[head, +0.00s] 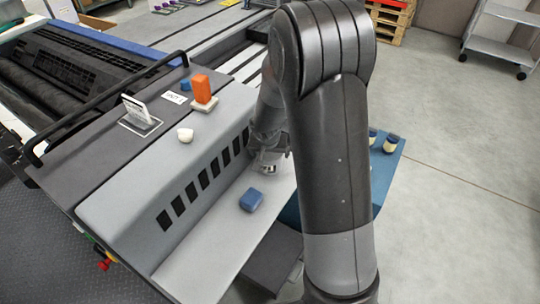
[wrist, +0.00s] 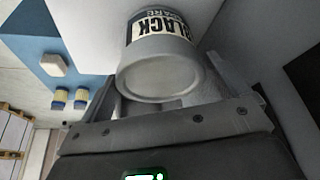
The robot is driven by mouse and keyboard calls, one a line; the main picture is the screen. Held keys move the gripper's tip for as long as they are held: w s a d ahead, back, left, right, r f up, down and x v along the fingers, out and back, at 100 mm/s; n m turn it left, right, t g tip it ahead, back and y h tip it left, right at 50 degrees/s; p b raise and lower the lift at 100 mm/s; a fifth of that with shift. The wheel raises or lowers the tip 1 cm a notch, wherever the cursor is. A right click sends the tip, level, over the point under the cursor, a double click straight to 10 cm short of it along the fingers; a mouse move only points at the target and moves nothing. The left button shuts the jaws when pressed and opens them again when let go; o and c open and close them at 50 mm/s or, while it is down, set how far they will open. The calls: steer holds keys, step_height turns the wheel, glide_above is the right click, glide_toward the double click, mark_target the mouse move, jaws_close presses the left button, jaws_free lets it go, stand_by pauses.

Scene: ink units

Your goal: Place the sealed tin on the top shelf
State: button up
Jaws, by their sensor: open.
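A grey tin (wrist: 160,72) with a dark and white label reading "BLACK" fills the middle of the wrist view, its round end towards the camera. My gripper (wrist: 165,80) is open, with one finger on each side of the tin. I cannot tell whether either finger touches it. In the head view my gripper (head: 268,160) is low over the light grey ledge (head: 222,238), partly hidden by my arm, and the tin cannot be made out there. The machine's dark upper surface (head: 85,160) lies above and left of the ledge; no shelf is marked as the top one.
A blue block (head: 251,200) lies on the ledge. Small jars (head: 390,143) stand on a blue surface (head: 384,170) at right. Open floor lies beyond.

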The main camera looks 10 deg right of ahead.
steer(key=v, duration=0.8)
steer(key=shift+s+r, duration=0.1)
steer(key=shift+r, duration=0.3)
steer(key=s+d+r+n, duration=0.1)
steer(key=s+d+r, duration=0.1)
steer(key=s+r, duration=0.9)
steer(key=s+r+n, duration=0.1)
steer(key=s+r, duration=0.2)
steer(key=s, duration=0.4)
steer(key=s+a+r+n+t+y, duration=0.1)
steer(key=s+r, duration=0.3)
steer(key=s, duration=0.4)
steer(key=shift+a+n, duration=0.15)
steer(key=shift+n, duration=0.15)
